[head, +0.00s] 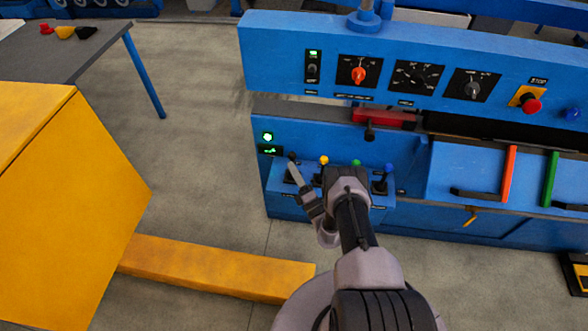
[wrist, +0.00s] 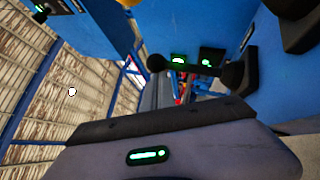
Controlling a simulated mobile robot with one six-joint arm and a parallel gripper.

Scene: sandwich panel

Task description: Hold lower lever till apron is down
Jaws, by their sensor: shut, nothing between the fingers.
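A small blue lever box (head: 330,203) on the machine front carries a row of levers: a black-knobbed lever (head: 291,156), a yellow one (head: 323,160), a green one (head: 356,163) and a blue one (head: 389,168). Their labels are too small to read, so I cannot tell which is the lower lever. My gripper (head: 296,173) is shut, at the black-knobbed lever on the left end; contact cannot be made out. In the wrist view a black lever with a round knob (wrist: 156,63) lies across the picture, just beyond the gripper body. I cannot identify the apron or its position.
Two green lamps (head: 267,137) glow left of the levers. Above is a blue control panel (head: 270,50) with dials and a red stop button (head: 531,104). A yellow block (head: 75,205) and a yellow beam (head: 215,268) stand left. Open floor (head: 200,150) lies between.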

